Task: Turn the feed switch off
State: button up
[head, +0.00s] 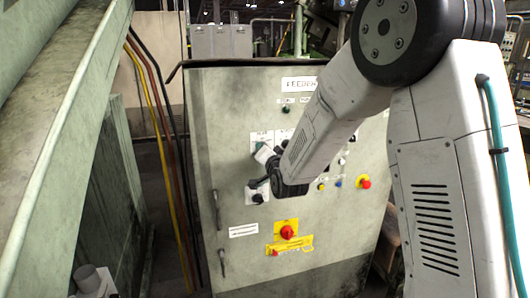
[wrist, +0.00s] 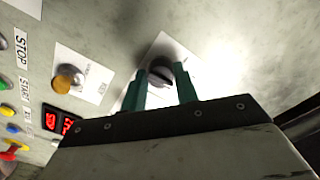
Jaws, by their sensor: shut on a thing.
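A dark rotary switch knob (wrist: 160,73) sits on a white plate (wrist: 135,82) on the panel in the wrist view. Its label cannot be read. My gripper (wrist: 162,90) has its two green fingers on either side of this knob, shut on it. In the head view, my gripper (head: 260,147) is at the upper left of the grey-green control cabinet (head: 228,115), in front of a white switch plate (head: 262,136). The knob is hidden there by the gripper and wrist.
Below the gripper is another black switch (head: 257,197). A red knob on yellow (head: 287,232) and a red button (head: 365,182) are lower down. Two door handles (head: 216,209) stick out at left. The wrist view shows an orange knob (wrist: 66,80) and a red display (wrist: 68,125).

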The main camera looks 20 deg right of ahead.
jog(key=shift+m, duration=0.3)
jog(key=o, duration=1)
jog(key=shift+s, duration=0.1)
jog(key=s, duration=0.7)
jog(key=shift+s, duration=0.3)
